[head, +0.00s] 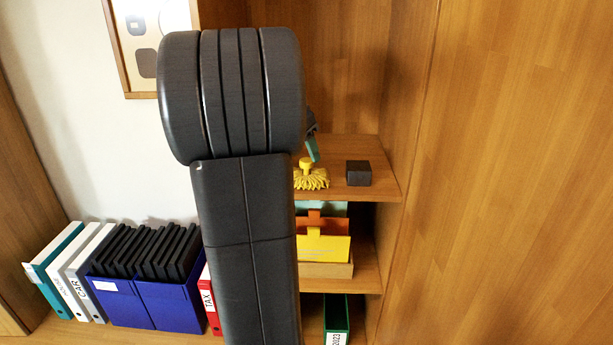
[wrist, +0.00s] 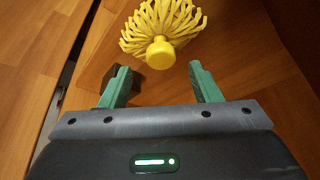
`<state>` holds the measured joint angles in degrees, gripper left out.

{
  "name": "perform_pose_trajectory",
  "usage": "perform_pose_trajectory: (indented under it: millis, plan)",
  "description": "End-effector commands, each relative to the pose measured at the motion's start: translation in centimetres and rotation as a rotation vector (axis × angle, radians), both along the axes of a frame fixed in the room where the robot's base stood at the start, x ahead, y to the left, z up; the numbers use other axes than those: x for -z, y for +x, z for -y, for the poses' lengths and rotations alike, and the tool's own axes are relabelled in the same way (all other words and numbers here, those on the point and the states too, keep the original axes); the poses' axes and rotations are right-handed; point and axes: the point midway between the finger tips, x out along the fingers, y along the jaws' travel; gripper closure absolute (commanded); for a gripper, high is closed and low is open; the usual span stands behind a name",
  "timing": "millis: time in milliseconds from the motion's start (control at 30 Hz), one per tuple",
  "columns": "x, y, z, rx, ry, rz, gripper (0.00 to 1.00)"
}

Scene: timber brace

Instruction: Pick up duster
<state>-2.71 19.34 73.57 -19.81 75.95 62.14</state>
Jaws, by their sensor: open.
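The yellow duster (head: 311,177) sits on the top shelf in the head view, with a short knob handle above spread strands. It also shows in the wrist view (wrist: 162,25), its round knob (wrist: 160,54) facing the camera. My gripper (wrist: 165,77) has two green fingers set well apart, with nothing between them. The knob lies just beyond the fingertips, roughly centred between them. In the head view my arm hides most of the gripper; one green finger (head: 313,149) shows just above the duster.
A dark block (head: 358,173) stands on the shelf (head: 382,188) right of the duster; it shows behind the left finger in the wrist view (wrist: 124,84). A tall wooden panel (head: 520,170) bounds the right. Folders and blue file boxes (head: 170,303) stand lower left.

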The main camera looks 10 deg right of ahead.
Motion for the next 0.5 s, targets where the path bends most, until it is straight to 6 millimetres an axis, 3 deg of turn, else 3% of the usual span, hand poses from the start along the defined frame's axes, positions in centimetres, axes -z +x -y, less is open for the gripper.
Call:
perform_pose_trajectory:
  millis: [300,500]
  plan:
    - [4.2,0.7,0.9,0.002,0.000,-0.003,0.43]
    - [4.8,0.9,1.1,0.000,0.001,0.001,0.43]
